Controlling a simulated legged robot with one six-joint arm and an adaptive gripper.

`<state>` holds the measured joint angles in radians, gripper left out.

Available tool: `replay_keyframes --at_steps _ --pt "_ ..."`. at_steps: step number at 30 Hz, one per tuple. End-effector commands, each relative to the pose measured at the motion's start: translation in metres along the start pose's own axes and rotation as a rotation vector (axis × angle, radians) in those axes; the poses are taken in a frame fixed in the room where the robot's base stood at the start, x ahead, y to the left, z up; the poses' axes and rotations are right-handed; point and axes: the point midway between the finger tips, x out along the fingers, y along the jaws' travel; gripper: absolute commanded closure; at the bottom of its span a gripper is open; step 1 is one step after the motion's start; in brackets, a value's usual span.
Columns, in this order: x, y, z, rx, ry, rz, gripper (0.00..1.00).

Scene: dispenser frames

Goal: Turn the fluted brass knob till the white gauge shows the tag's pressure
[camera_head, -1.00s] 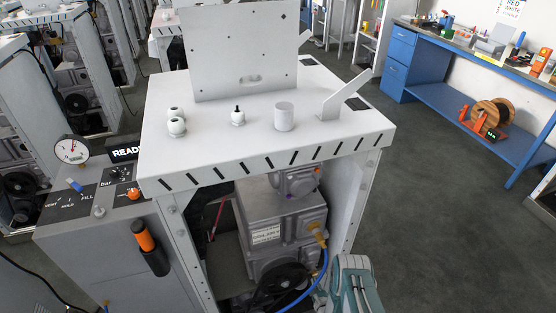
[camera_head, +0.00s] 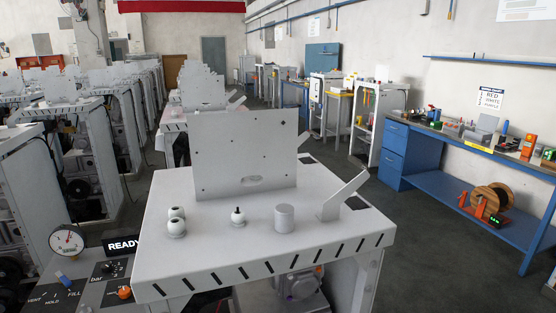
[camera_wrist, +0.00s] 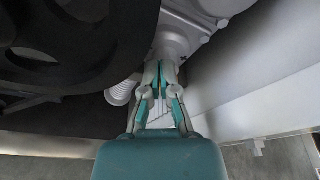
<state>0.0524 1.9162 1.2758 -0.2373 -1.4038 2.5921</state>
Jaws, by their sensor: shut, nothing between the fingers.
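The white gauge (camera_head: 67,241) stands at the lower left in the head view; its dial is too small to read. I cannot make out the fluted brass knob for certain in the current views, nor the tag. In the wrist view my gripper (camera_wrist: 160,68) is shut and empty, its teal and grey fingertips close together just below a pale grey cylindrical fitting (camera_wrist: 176,42). A thin brass-coloured sliver shows by the fingertips, mostly hidden. I cannot tell whether the fingers touch the fitting. My gripper is outside the head view.
A dark wheel (camera_wrist: 80,45) fills the wrist view's upper left.

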Motion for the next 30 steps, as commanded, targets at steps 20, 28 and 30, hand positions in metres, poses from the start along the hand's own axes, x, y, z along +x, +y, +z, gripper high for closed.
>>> replay_keyframes --at_steps 20,28,30 --pt "0.0010 -0.0030 -0.0040 0.000 0.001 -0.001 1.00" --pt "0.0008 -0.0071 -0.0044 0.000 0.002 -0.001 1.00" --pt "0.0008 -0.0074 -0.0045 0.000 0.002 -0.001 1.00"
